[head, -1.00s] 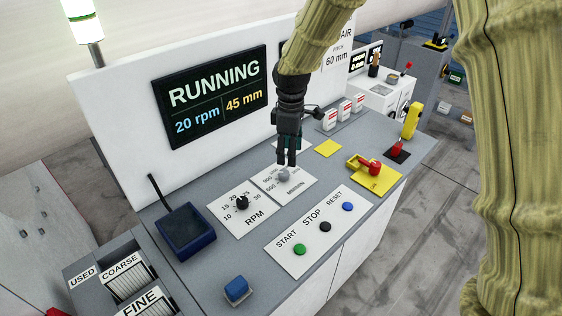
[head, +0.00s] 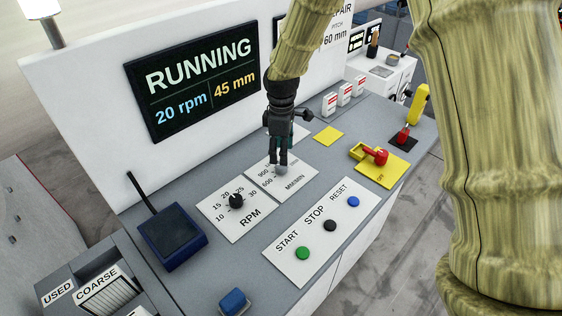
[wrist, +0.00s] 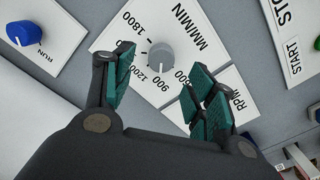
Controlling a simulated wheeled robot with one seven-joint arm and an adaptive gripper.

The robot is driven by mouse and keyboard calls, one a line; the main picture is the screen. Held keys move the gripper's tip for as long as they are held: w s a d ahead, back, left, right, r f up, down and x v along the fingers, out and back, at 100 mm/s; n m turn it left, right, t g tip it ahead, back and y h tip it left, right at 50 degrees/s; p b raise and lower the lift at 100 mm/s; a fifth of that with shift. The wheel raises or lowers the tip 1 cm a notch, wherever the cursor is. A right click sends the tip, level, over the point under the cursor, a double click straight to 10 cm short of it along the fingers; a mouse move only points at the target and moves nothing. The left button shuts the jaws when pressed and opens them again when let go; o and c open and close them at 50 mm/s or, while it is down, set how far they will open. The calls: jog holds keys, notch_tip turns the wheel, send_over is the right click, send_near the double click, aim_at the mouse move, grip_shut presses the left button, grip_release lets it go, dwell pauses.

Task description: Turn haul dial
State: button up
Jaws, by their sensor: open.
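The haul dial (wrist: 160,57) is a round grey knob on the white MM/MIN plate (wrist: 190,38), with marks from 600 to 1800 around it. In the head view the dial (head: 281,169) shows just below my fingertips. My gripper (head: 278,161) points down over that plate. In the wrist view my gripper (wrist: 162,88) is open, its teal-padded fingers spread wide and empty. The dial appears between and a little beyond the fingertips; I see no contact. The exact height gap is hard to tell.
The black RPM dial (head: 236,201) sits left of it. START (head: 303,253), STOP (head: 330,226) and RESET (head: 353,202) buttons lie in front. A red-handled switch (head: 376,156) is to the right. The screen (head: 195,85) reads RUNNING, 20 rpm, 45 mm.

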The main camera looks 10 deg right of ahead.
aim_at(281, 168)
jog(key=shift+s+f+p, duration=0.15)
jog(key=shift+f+p, duration=0.7)
jog(key=shift+f, duration=2.15)
jog(key=c, duration=1)
